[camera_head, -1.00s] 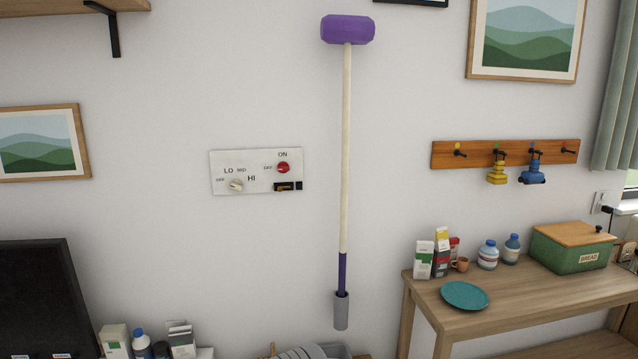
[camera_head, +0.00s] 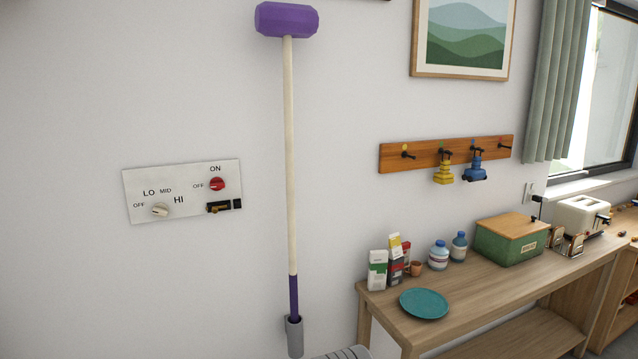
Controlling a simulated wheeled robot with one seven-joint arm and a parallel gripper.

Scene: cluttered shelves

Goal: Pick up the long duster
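The long duster (camera_head: 291,165) stands upright against the white wall, left of the picture's middle. It has a purple head at the top, a long cream pole and a purple grip at the bottom. The lower end of its grip sits in a grey holder (camera_head: 294,338) on the wall. My gripper is not in view.
A wooden table (camera_head: 455,320) at the right bears a teal plate (camera_head: 424,303), cartons, bottles and a green bread box (camera_head: 506,243). A hook rail (camera_head: 450,153) and a control panel (camera_head: 183,191) are on the wall.

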